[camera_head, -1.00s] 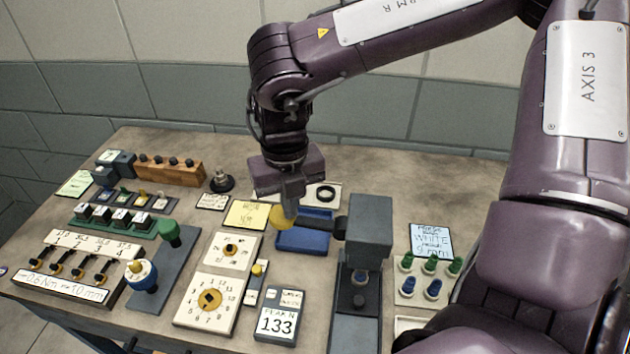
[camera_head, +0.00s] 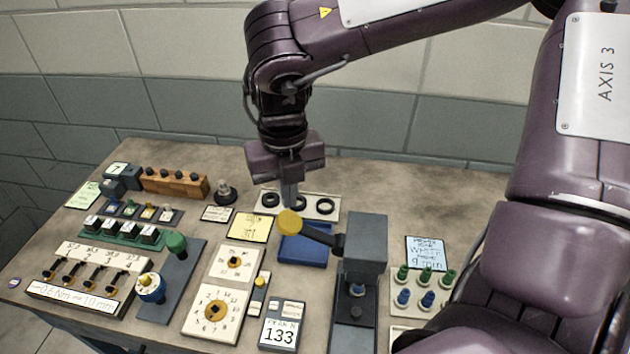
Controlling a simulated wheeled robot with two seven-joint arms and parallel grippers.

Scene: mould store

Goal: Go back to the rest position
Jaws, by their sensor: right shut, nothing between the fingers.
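My right gripper (camera_head: 290,196) is shut and empty, pointing down over the back middle of the table. Its fingertips are in front of a white plate (camera_head: 333,209) with black rings, just above and behind the yellow knob (camera_head: 290,223). The knob ends the dark lever of a grey press-like device (camera_head: 366,245). A small gap shows between fingertips and knob. My right arm comes in from the right and crosses the upper view. My left gripper is not in view.
A blue tray (camera_head: 304,249) lies below the knob. Left are dial plates (camera_head: 214,311), a green-knobbed lever (camera_head: 176,243), a row of switches (camera_head: 88,275) and a wooden block (camera_head: 174,184). A display (camera_head: 279,334) reads 133. Green and blue pegs (camera_head: 425,276) stand right. Bare table lies behind.

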